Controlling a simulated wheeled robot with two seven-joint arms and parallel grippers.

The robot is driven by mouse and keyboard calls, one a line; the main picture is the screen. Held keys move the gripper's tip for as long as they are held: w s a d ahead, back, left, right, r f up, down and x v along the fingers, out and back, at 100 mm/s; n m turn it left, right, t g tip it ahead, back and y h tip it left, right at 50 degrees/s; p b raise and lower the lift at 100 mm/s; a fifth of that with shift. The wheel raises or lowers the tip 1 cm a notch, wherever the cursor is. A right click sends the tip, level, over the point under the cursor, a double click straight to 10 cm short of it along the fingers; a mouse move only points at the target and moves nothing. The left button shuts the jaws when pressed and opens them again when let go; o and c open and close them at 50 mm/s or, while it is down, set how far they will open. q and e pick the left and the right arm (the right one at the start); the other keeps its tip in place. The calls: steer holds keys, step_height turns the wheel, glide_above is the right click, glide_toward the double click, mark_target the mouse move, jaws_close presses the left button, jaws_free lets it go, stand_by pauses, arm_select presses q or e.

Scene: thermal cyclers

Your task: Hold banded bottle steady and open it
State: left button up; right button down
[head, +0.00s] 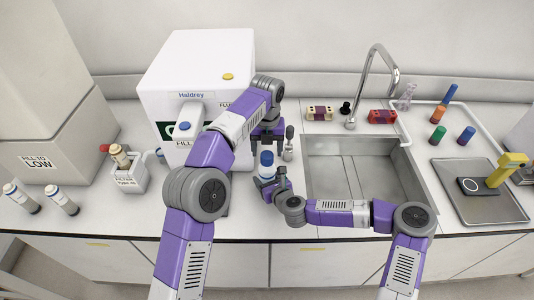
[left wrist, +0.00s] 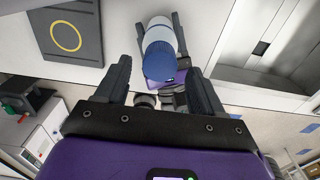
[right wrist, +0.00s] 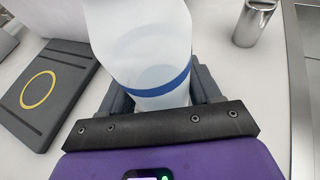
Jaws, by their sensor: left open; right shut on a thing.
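The banded bottle (head: 267,170) is pale with a blue cap (head: 267,157), and stands upright at the counter's front, left of the sink. In the right wrist view the blue band (right wrist: 160,88) runs around its translucent body (right wrist: 140,35). My right gripper (head: 268,184) is shut on the bottle's lower body, a finger on each side (right wrist: 160,100). My left gripper (head: 267,135) is open above the bottle. In the left wrist view the cap (left wrist: 159,62) shows between and beyond its open fingers (left wrist: 158,85), with no clear contact.
A metal-topped item (head: 289,145) stands close right of the bottle, and the sink (head: 350,165) lies farther right. The white Haldrey machine (head: 165,90) stands behind left. A dark pad with a yellow ring (right wrist: 40,95) lies left of the bottle. A rack (head: 127,177) stands farther left.

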steer(key=shift+c, duration=0.8)
jaws_free()
